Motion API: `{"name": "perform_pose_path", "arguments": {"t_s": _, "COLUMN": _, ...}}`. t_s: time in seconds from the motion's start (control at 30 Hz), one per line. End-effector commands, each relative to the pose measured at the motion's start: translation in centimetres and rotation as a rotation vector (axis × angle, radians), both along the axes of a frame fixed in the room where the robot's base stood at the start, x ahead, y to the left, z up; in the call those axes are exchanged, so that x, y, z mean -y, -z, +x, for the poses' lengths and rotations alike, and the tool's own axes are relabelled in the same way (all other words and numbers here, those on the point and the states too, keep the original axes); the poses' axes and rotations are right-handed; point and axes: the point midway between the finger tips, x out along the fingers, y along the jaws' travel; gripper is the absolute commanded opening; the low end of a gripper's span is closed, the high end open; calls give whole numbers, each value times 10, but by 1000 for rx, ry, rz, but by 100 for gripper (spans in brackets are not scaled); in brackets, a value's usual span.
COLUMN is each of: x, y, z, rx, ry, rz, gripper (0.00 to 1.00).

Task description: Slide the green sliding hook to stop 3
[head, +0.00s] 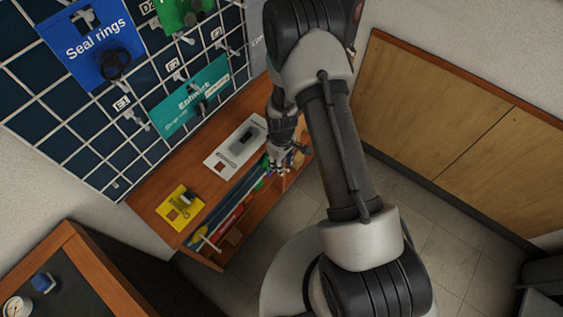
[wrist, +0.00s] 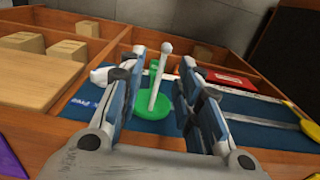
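A green rounded piece (wrist: 155,108) lies over a blue surface in the wrist view, with a pale ball-ended rod (wrist: 161,78) rising in front of it. I cannot tell for sure whether this is the sliding hook. My gripper (wrist: 162,60) is open, one finger on each side of the rod, with gaps showing; no grip is visible. In the head view my gripper (head: 279,163) is low over the right part of the wooden bench, and small parts beneath it are hard to make out. No stop 3 marking is legible.
The open wooden compartments (wrist: 105,52) hold tan boxes (wrist: 42,80). A red item (wrist: 232,79) and a yellow-ended tool (wrist: 302,118) lie to the right. The bench (head: 150,199) carries a yellow card (head: 172,212) and a white plate (head: 222,161). A blue gridded wall panel (head: 60,130) rises behind.

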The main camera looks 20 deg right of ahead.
Motion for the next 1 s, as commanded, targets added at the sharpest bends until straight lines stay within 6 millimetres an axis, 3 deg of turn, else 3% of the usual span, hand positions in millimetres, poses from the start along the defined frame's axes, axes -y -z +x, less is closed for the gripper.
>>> {"name": "perform_pose_path", "arguments": {"t_s": 0.5, "x": 0, "y": 0, "z": 0, "rx": 0, "ry": 0, "rz": 0, "gripper": 1}}
{"name": "perform_pose_path", "arguments": {"t_s": 1.0, "x": 0, "y": 0, "z": 0, "rx": 0, "ry": 0, "rz": 0, "gripper": 0}}
